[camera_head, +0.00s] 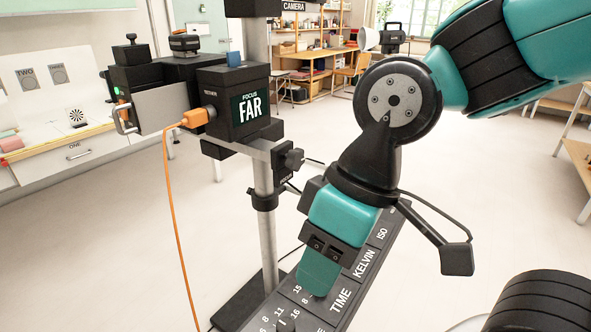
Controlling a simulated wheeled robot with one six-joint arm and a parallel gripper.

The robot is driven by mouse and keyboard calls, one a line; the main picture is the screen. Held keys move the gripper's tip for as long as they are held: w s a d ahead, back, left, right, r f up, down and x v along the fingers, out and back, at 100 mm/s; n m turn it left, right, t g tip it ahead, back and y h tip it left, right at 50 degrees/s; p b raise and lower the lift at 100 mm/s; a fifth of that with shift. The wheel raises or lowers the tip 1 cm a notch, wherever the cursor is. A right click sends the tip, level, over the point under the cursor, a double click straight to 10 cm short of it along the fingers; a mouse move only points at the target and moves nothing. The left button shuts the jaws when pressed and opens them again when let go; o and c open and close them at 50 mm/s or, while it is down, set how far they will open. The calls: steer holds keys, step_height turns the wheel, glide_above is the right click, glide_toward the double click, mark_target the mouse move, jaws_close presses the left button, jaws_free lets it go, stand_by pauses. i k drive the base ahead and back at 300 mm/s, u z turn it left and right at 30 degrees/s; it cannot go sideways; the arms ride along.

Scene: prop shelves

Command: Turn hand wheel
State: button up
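No part is clearly a hand wheel in this view. A black camera rig (232,103) marked "FOCUS FAR" is mounted on a grey column (262,185). A small black knob (294,158) sticks out from the column's clamp, to the right. My gripper (318,274) points down over a dark panel (345,292) with a dial scale and the words "TIME", "KELVIN" and "ISO". Its teal fingers show from the side as one slab, so their gap is hidden. They cover part of the panel; I cannot tell whether they touch it.
An orange cable (172,210) hangs from the rig to the floor. A white drawer bench (75,155) stands at the left, with a patterned disc (76,116) on it. Shelves and wooden tables (325,55) stand at the back.

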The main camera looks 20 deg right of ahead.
mark_target(294, 158)
steer(key=z, duration=3.45)
steer(key=i, duration=0.6)
steer(key=u, duration=2.55)
steer(key=i, duration=0.2)
steer(key=u, duration=0.25)
